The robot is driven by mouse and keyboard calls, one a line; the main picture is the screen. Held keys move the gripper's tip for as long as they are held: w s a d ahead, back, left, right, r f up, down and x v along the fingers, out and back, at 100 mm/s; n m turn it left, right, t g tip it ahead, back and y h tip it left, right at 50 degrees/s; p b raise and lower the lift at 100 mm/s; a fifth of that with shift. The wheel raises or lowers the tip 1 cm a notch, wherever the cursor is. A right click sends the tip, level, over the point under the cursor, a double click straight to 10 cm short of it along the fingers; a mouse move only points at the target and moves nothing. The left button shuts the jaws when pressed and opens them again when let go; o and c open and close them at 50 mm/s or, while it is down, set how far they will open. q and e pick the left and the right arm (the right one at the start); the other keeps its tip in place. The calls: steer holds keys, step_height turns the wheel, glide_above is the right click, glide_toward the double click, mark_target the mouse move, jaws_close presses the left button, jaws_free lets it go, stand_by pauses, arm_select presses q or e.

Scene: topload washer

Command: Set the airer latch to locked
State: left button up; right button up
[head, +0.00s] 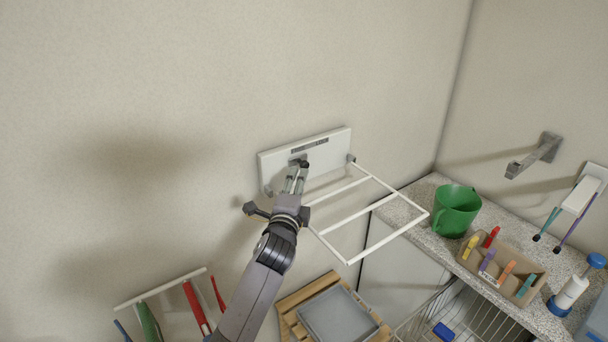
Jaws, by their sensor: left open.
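The airer is a white wall plate (333,149) with a white folding rack (385,203) that sticks out from the wall to the right. A dark label strip runs along the top of the plate. A small grey latch piece (297,161) shows under the strip, partly hidden by my gripper, so its setting cannot be read. My left gripper (299,172) is open, with its fingertips at the latch; whether they touch it is unclear. My right gripper is not in view.
A green mug (455,210) and a tan tray (490,262) with coloured pegs stand on the speckled counter (408,213) at right. A grey bin (338,315) sits on a wooden pallet (290,303) below. A wall hook (535,155) projects at right. The wall left of the airer is bare.

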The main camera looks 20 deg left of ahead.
mark_target(304, 167)
arm_select(q)
steer(key=w+b, duration=0.1)
steer(key=w, duration=0.1)
steer(key=w+b, duration=0.1)
steer(key=w, duration=0.2)
steer(key=w+a+b, duration=0.1)
steer(key=w, duration=0.1)
steer(key=shift+w+b, duration=0.4)
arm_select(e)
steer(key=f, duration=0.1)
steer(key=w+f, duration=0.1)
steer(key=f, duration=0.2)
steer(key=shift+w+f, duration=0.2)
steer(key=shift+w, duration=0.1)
arm_select(q)
steer(key=shift+c, duration=0.2)
steer(key=c, duration=0.4)
jaws_close()
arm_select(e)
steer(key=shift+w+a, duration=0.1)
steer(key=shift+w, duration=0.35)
